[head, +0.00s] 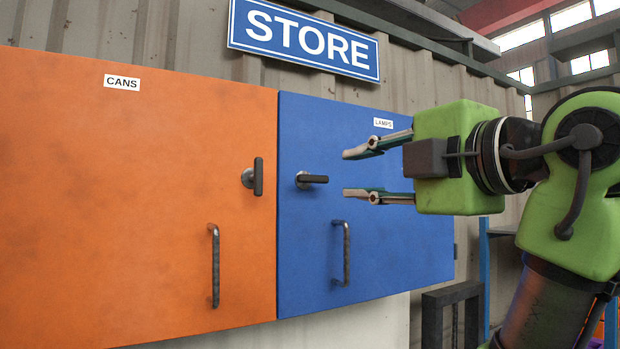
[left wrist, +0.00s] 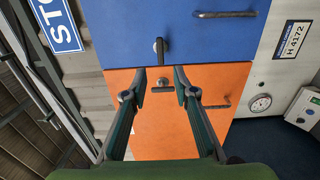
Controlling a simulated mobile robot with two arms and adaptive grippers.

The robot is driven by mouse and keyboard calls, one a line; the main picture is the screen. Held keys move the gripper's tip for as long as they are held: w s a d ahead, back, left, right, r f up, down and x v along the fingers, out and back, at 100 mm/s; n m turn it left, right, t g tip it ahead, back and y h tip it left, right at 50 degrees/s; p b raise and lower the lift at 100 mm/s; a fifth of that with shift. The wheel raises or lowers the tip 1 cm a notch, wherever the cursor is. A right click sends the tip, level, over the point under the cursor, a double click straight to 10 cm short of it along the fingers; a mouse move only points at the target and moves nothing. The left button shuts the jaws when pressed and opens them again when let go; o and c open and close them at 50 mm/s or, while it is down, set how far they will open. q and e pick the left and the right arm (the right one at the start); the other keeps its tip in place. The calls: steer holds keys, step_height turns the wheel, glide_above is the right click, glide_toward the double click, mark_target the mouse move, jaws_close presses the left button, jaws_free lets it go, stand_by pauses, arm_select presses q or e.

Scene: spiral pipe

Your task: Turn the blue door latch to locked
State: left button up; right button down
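The blue door (head: 365,225), labelled LAMPS, is closed. Its latch (head: 315,179) has a dark handle on a round metal base near the door's left edge; the handle lies horizontal, pointing right. In the left wrist view the blue latch (left wrist: 164,52) shows just beyond the fingertips. My left gripper (head: 350,173) is open and empty, one finger above the other, with its tips just right of the handle's end and at about its height. I see no contact. Both fingers also show in the left wrist view (left wrist: 159,71). My right gripper is not in view.
The orange door (head: 140,200), labelled CANS, adjoins on the left, with a vertical latch (head: 258,177). Handles stand out from the orange door (head: 215,265) and the blue door (head: 347,252), below the latches. A STORE sign (head: 304,40) hangs above. A dark stand (head: 452,300) is lower right.

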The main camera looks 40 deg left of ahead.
mark_target(315, 179)
arm_select(q)
steer(key=p+x, duration=0.5)
steer(key=x, duration=0.7)
steer(key=shift+w+a, duration=0.2)
steer(key=shift+a, duration=0.2)
steer(key=shift+a+f, duration=0.15)
jaws_close()
